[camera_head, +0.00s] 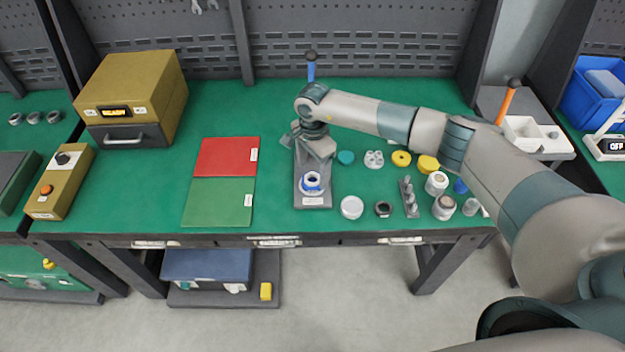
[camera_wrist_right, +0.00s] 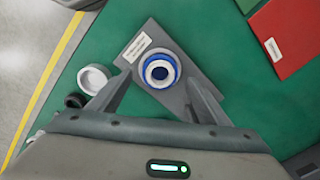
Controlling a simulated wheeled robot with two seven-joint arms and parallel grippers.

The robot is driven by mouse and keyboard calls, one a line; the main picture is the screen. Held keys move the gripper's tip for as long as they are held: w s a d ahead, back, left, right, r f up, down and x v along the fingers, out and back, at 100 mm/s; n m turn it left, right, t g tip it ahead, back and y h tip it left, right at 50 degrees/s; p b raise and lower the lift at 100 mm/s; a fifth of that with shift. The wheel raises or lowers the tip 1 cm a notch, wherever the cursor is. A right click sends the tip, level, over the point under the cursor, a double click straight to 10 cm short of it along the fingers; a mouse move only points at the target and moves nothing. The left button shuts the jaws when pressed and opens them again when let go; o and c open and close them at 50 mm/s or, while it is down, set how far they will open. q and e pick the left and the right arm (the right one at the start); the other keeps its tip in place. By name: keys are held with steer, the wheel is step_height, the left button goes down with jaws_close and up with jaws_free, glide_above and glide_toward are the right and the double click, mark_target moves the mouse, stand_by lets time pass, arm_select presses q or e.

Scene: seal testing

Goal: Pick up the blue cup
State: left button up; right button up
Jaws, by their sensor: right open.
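A blue round cup-like piece with a white ring in it (camera_head: 312,181) sits on the grey base plate (camera_head: 314,201) of a press stand. It also shows in the right wrist view (camera_wrist_right: 160,70), centred between my fingers. My right gripper (camera_head: 312,147) is above and behind this piece in the head view, pointing down. In the right wrist view my right gripper (camera_wrist_right: 159,78) is open, with its fingers apart and nothing held. Another small blue piece (camera_head: 461,186) stands at the right of the table, partly hidden by my arm. My left gripper is not in view.
The stand has a blue-handled lever (camera_head: 311,70). A white lid (camera_head: 352,207), a dark ring (camera_head: 383,209), a pegged block (camera_head: 409,197) and several jars lie to its right. Red (camera_head: 227,157) and green (camera_head: 218,202) mats lie left.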

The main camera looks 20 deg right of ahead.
mark_target(312, 178)
steer(key=shift+a+f+p, duration=0.1)
steer(key=shift+f+p, duration=0.55)
steer(key=shift+f, duration=1)
steer(key=shift+c, duration=0.3)
steer(key=c, duration=1.1)
